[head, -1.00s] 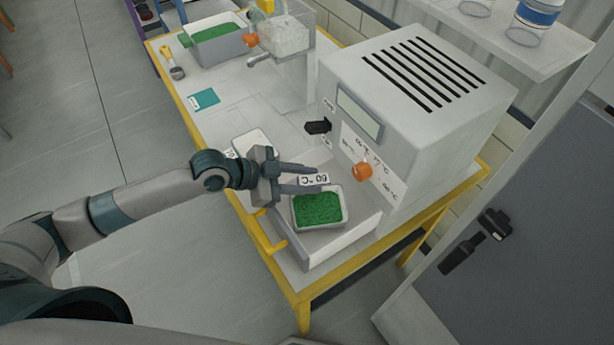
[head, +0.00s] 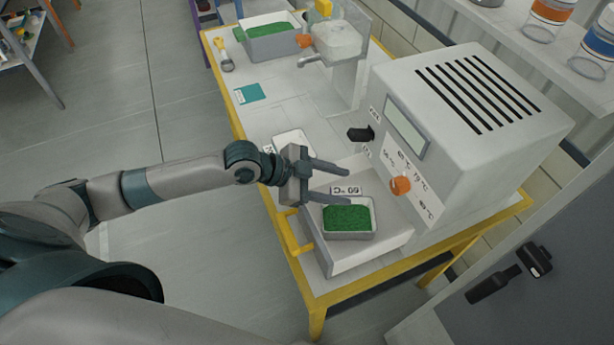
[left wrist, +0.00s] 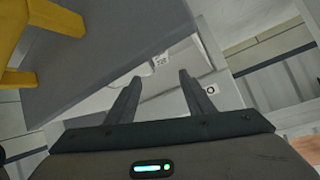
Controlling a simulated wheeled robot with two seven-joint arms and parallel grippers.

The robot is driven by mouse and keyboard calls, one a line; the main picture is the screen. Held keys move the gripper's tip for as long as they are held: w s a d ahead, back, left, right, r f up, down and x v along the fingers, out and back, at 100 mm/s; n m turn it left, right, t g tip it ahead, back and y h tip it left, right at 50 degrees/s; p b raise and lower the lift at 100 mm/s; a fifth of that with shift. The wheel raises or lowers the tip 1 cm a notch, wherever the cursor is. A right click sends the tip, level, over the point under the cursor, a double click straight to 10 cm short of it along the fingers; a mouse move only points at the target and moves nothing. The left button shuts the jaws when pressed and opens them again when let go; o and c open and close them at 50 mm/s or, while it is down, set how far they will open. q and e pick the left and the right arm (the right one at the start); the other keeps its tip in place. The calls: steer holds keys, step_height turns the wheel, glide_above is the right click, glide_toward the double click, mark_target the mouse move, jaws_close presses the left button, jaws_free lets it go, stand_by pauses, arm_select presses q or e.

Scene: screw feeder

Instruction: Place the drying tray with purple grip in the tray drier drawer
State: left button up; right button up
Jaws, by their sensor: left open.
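A pale tray (head: 348,236) filled with green granules sits in the pulled-out drawer (head: 372,262) of the white drier (head: 470,100). My right gripper is not in view.
A yellow handle (head: 298,240) sits at the drawer's front. A white item (head: 293,142) lies behind my gripper. Farther back are a teal card (head: 250,93), a scoop (head: 226,58), another tray of green granules (head: 270,45) and a clear hopper (head: 340,45). A grey door (head: 530,300) stands at the right.

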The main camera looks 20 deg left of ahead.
arm_select(q)
steer(key=shift+b+v, duration=1.75)
steer(key=shift+v, duration=3.65)
steer(key=shift+d, duration=0.1)
